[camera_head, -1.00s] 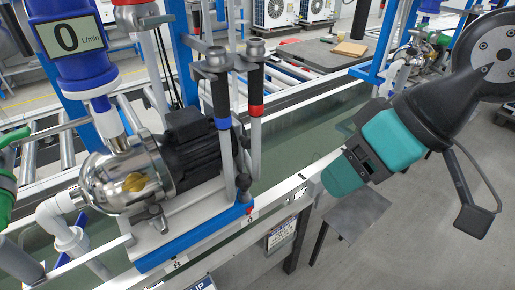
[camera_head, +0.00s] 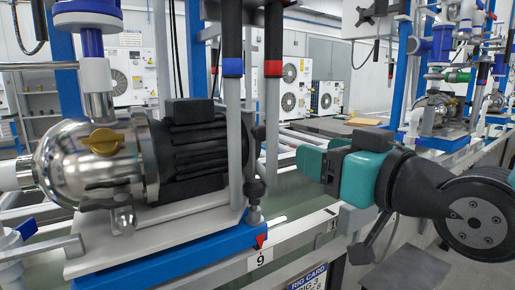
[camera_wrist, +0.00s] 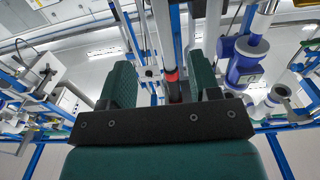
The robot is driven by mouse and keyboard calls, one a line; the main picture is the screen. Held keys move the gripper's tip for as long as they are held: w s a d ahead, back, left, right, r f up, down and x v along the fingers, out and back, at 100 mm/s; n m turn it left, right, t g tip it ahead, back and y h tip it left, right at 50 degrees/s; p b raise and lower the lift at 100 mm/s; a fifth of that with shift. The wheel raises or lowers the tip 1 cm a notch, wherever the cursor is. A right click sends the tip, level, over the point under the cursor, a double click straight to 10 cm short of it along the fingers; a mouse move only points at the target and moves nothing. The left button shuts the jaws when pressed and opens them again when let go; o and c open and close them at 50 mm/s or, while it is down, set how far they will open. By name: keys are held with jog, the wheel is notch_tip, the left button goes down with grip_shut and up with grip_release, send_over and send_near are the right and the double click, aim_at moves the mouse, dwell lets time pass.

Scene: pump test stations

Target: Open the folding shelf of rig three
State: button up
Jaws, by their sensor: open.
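My gripper (camera_head: 312,163) reaches in from the right with its teal fingers pointing left, above the white rail at the front of the bench. In the wrist view my gripper (camera_wrist: 162,62) is open, with nothing held between the fingers. A grey flat panel (camera_head: 402,272) stands out low at the front of the bench, below my arm. It may be the folding shelf, but I cannot tell for sure. A rig card (camera_head: 307,277) hangs on the bench front left of the panel. Its number is cut off and hard to read.
A steel pump (camera_head: 90,165) with a black motor (camera_head: 205,150) stands on a blue base at the left. Upright pipes with a blue-banded handle (camera_head: 232,66) and a red-banded handle (camera_head: 273,67) stand left of my gripper. More pump stations (camera_head: 440,110) line the back right.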

aim_at(263, 132)
jog(key=p+x, duration=0.8)
jog(key=p, duration=0.2)
jog(key=p+x, duration=0.8)
jog(key=p, duration=0.2)
jog(key=shift+a+r+p, duration=0.1)
jog(key=shift+r+p, duration=0.15)
jog(key=shift+p, duration=0.05)
jog(key=shift+w+a+f, duration=0.2)
jog(key=shift+w+a, duration=0.05)
jog(key=shift+w, duration=0.2)
grip_shut()
